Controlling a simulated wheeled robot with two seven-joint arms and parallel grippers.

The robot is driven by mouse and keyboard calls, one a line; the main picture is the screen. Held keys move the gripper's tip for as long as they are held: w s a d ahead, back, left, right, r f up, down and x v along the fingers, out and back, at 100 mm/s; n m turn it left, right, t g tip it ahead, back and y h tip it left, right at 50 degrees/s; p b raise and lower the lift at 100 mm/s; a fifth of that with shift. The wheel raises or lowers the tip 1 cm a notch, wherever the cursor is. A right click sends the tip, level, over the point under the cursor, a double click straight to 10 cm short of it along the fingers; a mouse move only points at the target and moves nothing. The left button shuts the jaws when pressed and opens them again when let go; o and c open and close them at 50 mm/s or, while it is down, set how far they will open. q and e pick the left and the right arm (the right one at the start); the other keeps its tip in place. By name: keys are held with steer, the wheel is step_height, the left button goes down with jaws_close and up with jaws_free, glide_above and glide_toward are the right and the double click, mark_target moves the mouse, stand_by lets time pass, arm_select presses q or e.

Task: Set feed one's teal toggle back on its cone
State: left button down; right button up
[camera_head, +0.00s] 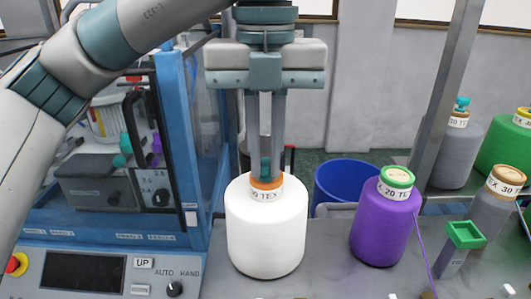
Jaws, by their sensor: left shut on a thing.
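My left gripper (265,176) points straight down from the top of the picture, over the white yarn cone (266,235). Its two fingers are shut on a small teal toggle (265,167), mostly hidden between them. The toggle is at the cone's orange-rimmed top, which has a paper label reading partly "TEX". I cannot tell whether the toggle touches the cone top. The white cone stands upright on the grey table. My right gripper is not in view.
A purple cone (382,228) with a green top stands right of the white one. A green-topped grey post (462,243), grey cones (492,205) and a green cone (508,147) stand farther right. A blue bin (343,181) is behind; the blue-framed machine (180,120) is left.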

arm_select(q)
steer(key=shift+f, duration=0.25)
stand_by(0.6)
steer(key=c, duration=1.7)
jaws_free()
steer(key=shift+r, duration=0.2)
steer(key=shift+w+r+b, duration=0.1)
steer(key=shift+r+b, duration=0.2)
steer(key=shift+r, duration=0.1)
steer(key=shift+r+b, duration=0.3)
steer(key=shift+r, duration=7.85)
